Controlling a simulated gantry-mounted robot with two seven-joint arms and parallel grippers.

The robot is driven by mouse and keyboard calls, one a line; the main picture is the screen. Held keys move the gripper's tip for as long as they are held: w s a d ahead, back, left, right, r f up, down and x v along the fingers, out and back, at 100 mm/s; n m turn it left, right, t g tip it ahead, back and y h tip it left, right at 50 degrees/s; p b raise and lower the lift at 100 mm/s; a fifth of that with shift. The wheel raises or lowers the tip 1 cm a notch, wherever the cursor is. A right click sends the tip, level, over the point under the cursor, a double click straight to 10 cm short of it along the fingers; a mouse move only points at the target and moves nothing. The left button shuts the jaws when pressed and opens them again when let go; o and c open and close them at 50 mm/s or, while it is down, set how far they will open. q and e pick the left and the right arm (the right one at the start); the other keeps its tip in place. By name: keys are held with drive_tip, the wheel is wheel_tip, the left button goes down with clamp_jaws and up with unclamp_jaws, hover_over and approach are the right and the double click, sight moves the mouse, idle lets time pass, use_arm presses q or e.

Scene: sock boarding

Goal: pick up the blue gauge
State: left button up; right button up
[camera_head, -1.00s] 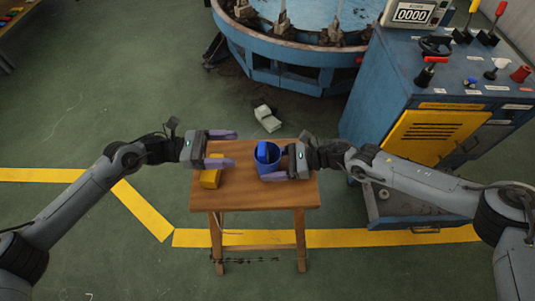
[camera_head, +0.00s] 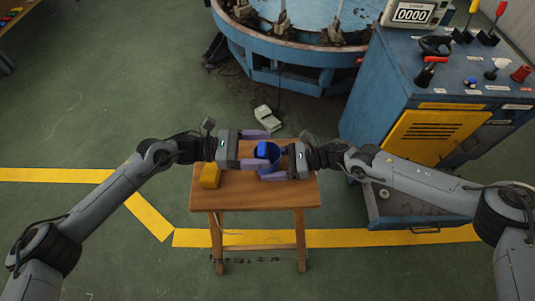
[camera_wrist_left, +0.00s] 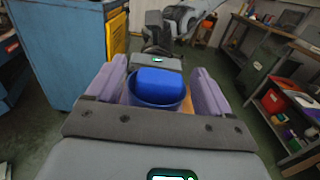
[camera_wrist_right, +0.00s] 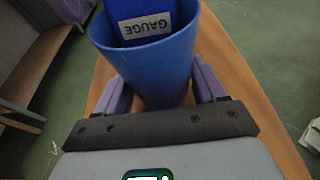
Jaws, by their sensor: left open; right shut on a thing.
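The blue gauge (camera_head: 266,149) stands inside a darker blue cup (camera_wrist_right: 160,75), its top above the rim. Its white label reading GAUGE shows in the right wrist view, where the label (camera_wrist_right: 146,25) is inside the cup. My right gripper (camera_wrist_right: 158,85) is shut on the cup, one finger on each side. My left gripper (camera_wrist_left: 158,68) is open, with its fingers on either side of the gauge (camera_wrist_left: 158,82) and cup in the left wrist view. I cannot tell whether the left fingers touch either. The gauge's lower part is hidden in the cup.
A yellow block (camera_head: 210,174) lies on the wooden stool (camera_head: 245,199), below my left gripper. A blue control cabinet (camera_head: 370,95) stands to the right. A round blue machine (camera_head: 285,70) stands behind, with a pale object (camera_head: 263,115) on the floor before it.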

sight(268, 155)
use_arm(q)
drive_tip(key=shift+d, duration=1.2)
use_arm(e)
drive_tip(key=shift+d, duration=0.1)
use_arm(q)
drive_tip(key=shift+c, duration=0.5)
drive_tip(key=c, duration=1)
wheel_tip(268, 155, up, 18)
use_arm(e)
drive_tip(key=o, duration=0.9)
